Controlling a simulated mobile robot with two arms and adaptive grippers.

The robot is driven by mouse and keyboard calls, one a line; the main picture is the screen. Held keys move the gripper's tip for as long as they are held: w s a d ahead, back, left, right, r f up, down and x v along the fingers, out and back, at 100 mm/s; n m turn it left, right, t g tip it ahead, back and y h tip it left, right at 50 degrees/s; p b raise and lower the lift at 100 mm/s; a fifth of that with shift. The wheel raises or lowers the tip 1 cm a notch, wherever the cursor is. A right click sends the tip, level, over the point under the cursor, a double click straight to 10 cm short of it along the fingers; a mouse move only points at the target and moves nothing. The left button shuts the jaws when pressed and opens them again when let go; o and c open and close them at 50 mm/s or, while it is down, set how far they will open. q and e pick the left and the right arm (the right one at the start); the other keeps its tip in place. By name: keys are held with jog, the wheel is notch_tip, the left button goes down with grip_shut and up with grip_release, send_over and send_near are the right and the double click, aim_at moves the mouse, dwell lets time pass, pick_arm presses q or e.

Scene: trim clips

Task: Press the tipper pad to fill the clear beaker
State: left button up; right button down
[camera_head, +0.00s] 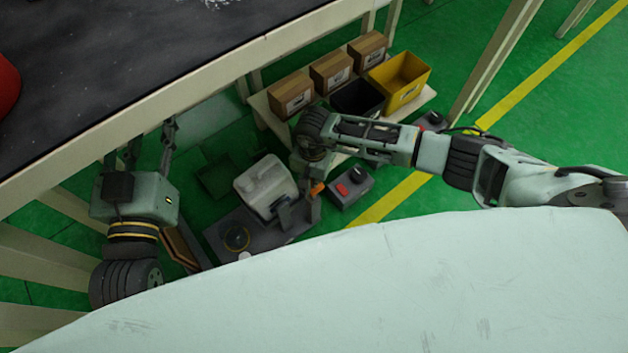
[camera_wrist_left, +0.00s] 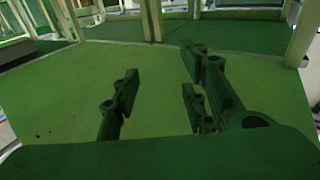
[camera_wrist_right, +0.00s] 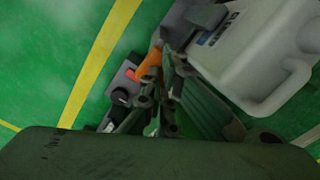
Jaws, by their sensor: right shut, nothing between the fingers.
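A white jug (camera_head: 265,187) sits tilted in a grey tipper stand (camera_head: 262,238) on the floor; the jug also fills the upper right of the right wrist view (camera_wrist_right: 258,45). A small orange piece (camera_head: 317,188), which looks like the tipper pad, is beside the jug and shows in the right wrist view (camera_wrist_right: 150,62). My right gripper (camera_wrist_right: 165,85) is shut and empty, its tips close by the orange piece; contact cannot be told. A faint round outline (camera_head: 235,237) on the stand may be the clear beaker. My left gripper (camera_wrist_left: 160,95) is open and empty, away from the stand.
A grey box with red and black controls (camera_head: 350,187) stands right of the orange piece. Cartons (camera_head: 330,72), a black bin (camera_head: 357,98) and a yellow bin (camera_head: 399,80) sit on a low shelf behind. A dark-topped table (camera_head: 130,60) overhangs at the left.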

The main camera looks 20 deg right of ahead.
pick_arm(q)
jog(key=shift+s+d+r+t+h+b, duration=0.15)
jog(key=shift+r+t, duration=0.3)
jog(key=shift+r, duration=0.4)
jog(key=shift+s+d+r+t+h+b, duration=0.1)
jog(key=shift+r+t+h+b, duration=0.1)
jog(key=shift+r+t, duration=0.5)
jog(key=shift+s+d+r+t+h+b, duration=0.15)
jog(key=shift+r+t, duration=0.1)
jog(key=shift+r, duration=0.8)
pick_arm(e)
jog(key=shift+f, duration=0.6)
